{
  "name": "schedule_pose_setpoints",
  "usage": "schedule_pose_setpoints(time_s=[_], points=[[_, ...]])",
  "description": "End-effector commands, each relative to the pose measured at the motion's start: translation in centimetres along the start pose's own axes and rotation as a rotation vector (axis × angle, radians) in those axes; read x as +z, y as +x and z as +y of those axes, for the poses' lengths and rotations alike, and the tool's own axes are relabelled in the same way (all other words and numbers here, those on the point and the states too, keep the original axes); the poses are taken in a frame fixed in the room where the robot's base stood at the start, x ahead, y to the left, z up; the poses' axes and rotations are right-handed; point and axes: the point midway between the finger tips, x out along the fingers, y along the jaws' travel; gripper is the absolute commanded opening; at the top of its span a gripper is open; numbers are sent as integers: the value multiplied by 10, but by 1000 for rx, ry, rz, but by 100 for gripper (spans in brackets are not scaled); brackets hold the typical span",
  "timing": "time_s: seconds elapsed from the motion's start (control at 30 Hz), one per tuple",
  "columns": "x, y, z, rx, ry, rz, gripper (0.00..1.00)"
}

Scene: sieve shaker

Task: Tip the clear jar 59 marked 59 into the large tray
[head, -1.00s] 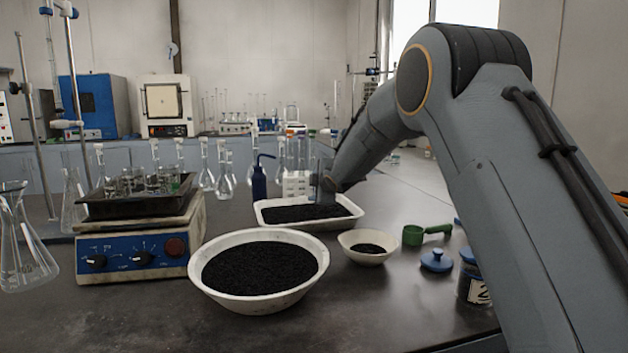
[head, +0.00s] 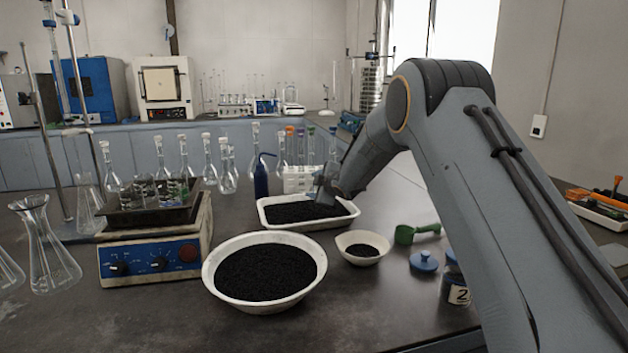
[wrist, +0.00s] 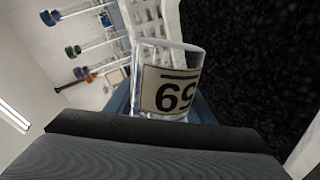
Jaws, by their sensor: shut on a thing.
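The clear jar (wrist: 168,72) carries a cream label with a black number, seen turned over in the wrist view, that fits 59. My gripper (wrist: 160,118) is shut on this jar. No contents can be made out in the jar. The large white tray (head: 348,221) holds a bed of black grains. In the head view my gripper (head: 326,190) is over the right back part of the tray, low above it. The jar is mostly hidden there by my gripper. In the wrist view black grains fill the right side, beside the jar.
A large white bowl (head: 214,290) and a small bowl (head: 343,254) of black grains stand in front. A green scoop (head: 404,235), blue lid (head: 424,262) and jar marked 2 (head: 458,294) lie right. A blue bottle (head: 261,180) and white rack (head: 297,180) stand behind the tray.

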Motion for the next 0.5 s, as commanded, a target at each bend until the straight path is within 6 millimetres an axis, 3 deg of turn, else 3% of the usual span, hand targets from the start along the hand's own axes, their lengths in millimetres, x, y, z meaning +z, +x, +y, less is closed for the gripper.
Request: schedule_pose_setpoints(time_s=[0.5], points=[[0,-2,2,-1,64,24,22]])
